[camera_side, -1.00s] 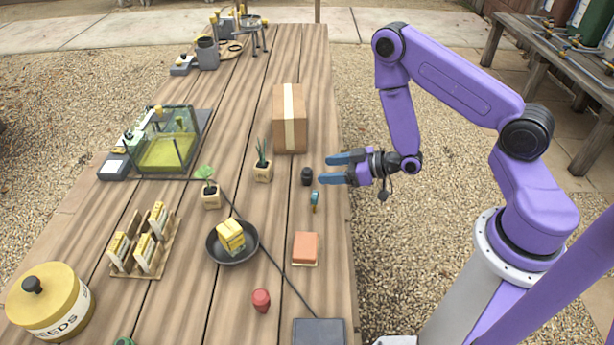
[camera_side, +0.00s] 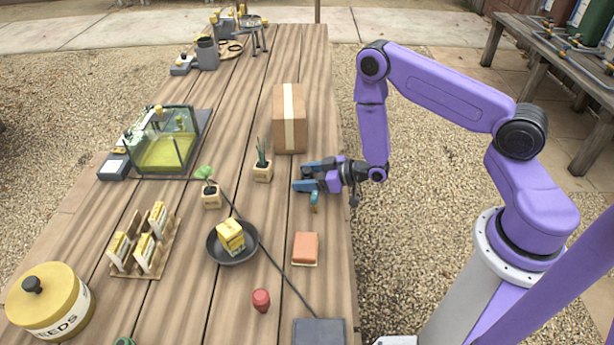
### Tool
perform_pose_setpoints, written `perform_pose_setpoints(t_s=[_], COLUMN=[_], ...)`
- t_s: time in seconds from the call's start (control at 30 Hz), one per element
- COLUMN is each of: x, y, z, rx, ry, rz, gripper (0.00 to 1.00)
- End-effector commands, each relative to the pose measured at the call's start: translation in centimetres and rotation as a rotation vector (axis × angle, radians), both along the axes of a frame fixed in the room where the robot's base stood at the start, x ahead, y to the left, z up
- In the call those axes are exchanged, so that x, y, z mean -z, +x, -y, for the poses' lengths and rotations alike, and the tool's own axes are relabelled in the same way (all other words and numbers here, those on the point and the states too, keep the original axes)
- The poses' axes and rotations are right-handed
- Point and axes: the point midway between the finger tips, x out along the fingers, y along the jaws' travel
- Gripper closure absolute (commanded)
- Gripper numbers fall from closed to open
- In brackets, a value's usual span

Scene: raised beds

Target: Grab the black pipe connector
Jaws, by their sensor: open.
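The black pipe connector (camera_side: 308,175) is a small dark upright piece near the right edge of the wooden table, now largely hidden by my gripper. My gripper (camera_side: 300,177) reaches in from the right with its blue fingers open. One finger is on the far side of the connector and one on the near side. I cannot tell whether either finger touches it.
A small blue-handled item (camera_side: 314,202) lies just in front of the gripper. A potted plant (camera_side: 262,172) stands to the left, a cardboard box (camera_side: 290,120) behind. An orange block (camera_side: 305,248) and a black bowl (camera_side: 214,254) are nearer the camera.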

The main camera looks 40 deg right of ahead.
Motion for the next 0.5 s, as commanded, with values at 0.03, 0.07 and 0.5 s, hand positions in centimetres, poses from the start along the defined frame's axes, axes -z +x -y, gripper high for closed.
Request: perform_pose_setpoints(t_s=[0.03,0.07,0.5], x=[0.00,0.00,-0.04], y=[-0.01,-0.01,-0.03], z=[0.00,0.00,0.02], rx=[0.000,0.000,0.000], ry=[0.000,0.000,0.000], rz=[0.000,0.000,0.001], gripper=[0.35,0.35,0.93])
